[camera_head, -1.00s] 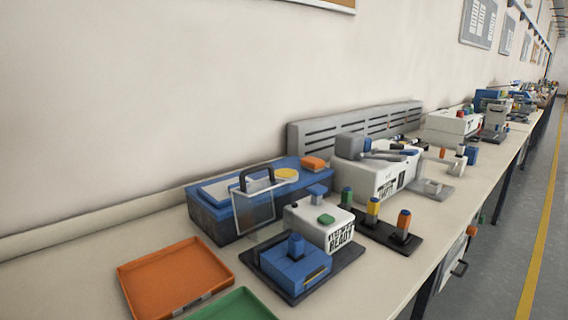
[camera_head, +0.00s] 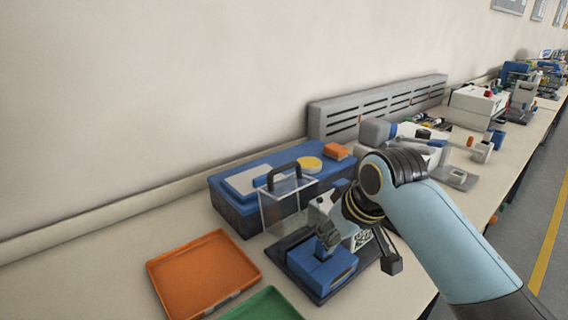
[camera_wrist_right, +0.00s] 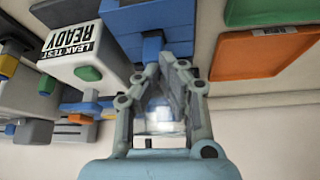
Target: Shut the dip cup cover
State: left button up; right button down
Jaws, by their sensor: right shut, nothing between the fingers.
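A clear box-like part with a dark handle (camera_head: 283,172) stands upright against the front of a long blue box (camera_head: 232,204). A blue block (camera_head: 322,270) sits on a black base plate in front of it. I cannot tell for sure which part is the dip cup cover. The wrist view shows the fingertips (camera_wrist_right: 164,62) close to the blue block (camera_wrist_right: 152,14); contact is unclear. My left gripper is not in view.
The white leak test box (camera_wrist_right: 83,48) stands beside the blue block, partly hidden by my arm in the head view. An orange tray (camera_head: 203,275) and a green tray (camera_head: 262,306) lie at the left front. A slotted grey panel (camera_head: 375,108) stands at the back.

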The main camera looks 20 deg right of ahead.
notch_tip(320, 180, up, 17)
jog(key=n+t+y+p, duration=0.1)
jog(key=n+t+y, duration=0.1)
send_over(281, 180)
jog(key=s, duration=0.2)
jog(key=shift+d+r, duration=0.2)
jog(key=shift+d, duration=0.2)
jog(key=shift+w+f, duration=0.1)
jog(key=shift+w, duration=0.15)
jog(key=f, duration=0.2)
jog(key=w+f+p, duration=0.1)
jog(key=f, duration=0.1)
jog(key=f+p, duration=0.1)
jog(key=f, duration=0.2)
jog(key=shift+w+a+f, duration=0.1)
jog(key=shift+w+a, duration=0.25)
jog(key=shift+w, duration=0.05)
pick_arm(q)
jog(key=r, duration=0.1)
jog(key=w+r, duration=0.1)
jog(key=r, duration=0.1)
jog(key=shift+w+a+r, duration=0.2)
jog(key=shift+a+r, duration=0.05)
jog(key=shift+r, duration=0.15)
pick_arm(e)
jog(key=shift+f, duration=0.1)
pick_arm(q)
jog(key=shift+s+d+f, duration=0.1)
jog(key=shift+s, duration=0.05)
